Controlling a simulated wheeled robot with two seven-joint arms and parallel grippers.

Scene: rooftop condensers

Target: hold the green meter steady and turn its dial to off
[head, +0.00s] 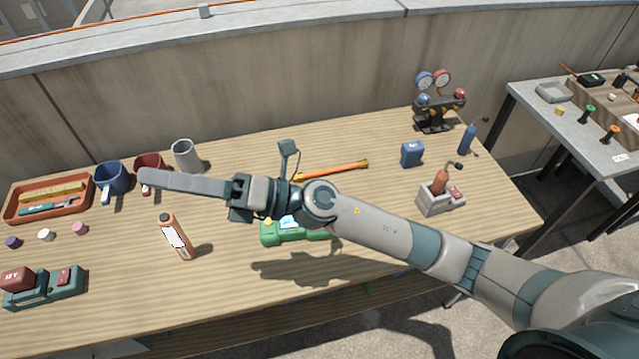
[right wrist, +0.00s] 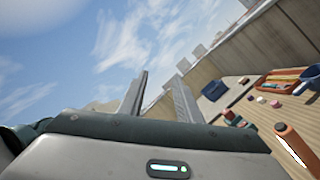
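The green meter (head: 272,234) lies on the wooden workbench near its middle in the head view. My right forearm and wrist pass over it and hide much of it, including its dial. Part of a light display shows beside my wrist. My right gripper (head: 150,179) points left, past the meter, above the bench. In the right wrist view its two fingers (right wrist: 160,82) stand apart with nothing between them, so it is open. The meter does not show in the right wrist view. My left gripper is in neither view.
An orange bottle (head: 175,238) stands on the bench below my right gripper. Mugs (head: 112,178) and a terracotta tray (head: 16,209) are at the left. A gauge set (head: 434,116) and a grey holder (head: 434,205) stand at the right. The bench front is mostly clear.

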